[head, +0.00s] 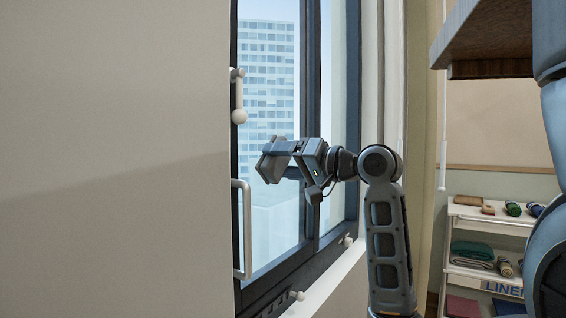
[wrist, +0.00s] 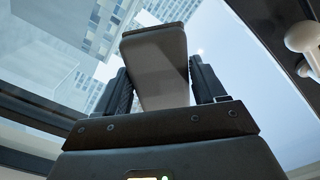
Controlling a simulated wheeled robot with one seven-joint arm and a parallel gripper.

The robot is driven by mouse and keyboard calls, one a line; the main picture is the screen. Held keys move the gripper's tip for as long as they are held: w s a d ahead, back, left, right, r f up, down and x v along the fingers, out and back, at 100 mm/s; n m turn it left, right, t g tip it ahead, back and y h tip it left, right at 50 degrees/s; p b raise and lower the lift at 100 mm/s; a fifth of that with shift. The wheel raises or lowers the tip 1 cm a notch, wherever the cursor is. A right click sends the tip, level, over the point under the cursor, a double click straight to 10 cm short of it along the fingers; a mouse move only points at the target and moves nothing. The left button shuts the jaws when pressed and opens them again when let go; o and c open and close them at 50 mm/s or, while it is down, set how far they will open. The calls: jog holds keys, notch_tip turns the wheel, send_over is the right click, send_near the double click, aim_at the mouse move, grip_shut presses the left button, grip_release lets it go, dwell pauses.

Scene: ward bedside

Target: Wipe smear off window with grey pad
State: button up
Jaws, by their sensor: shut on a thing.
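My gripper (head: 292,147) is shut on the grey pad (head: 271,163) and holds it up at the window (head: 268,205). In the wrist view the pad (wrist: 156,60) sits between the two dark fingers (wrist: 160,85), with the glass behind it. The pad is tilted in the head view. I cannot tell whether it touches the glass. No smear can be made out on the glass in either view; part of the pane is hidden behind the pad and gripper.
A pale wall (head: 115,160) covers the left. A white knobbed handle (head: 238,98) and a white bar handle (head: 243,228) stand out by the window's left frame. A linen shelf (head: 490,255) stands at lower right, under a brown overhanging board (head: 490,40).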

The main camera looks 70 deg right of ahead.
jog(key=shift+x, duration=0.95)
dwell(0.4)
jog(key=shift+d, duration=0.1)
jog(key=s+d+p, duration=0.2)
jog(key=s+d, duration=0.1)
jog(key=d, duration=1)
jog(key=shift+p, duration=0.4)
dwell(0.8)
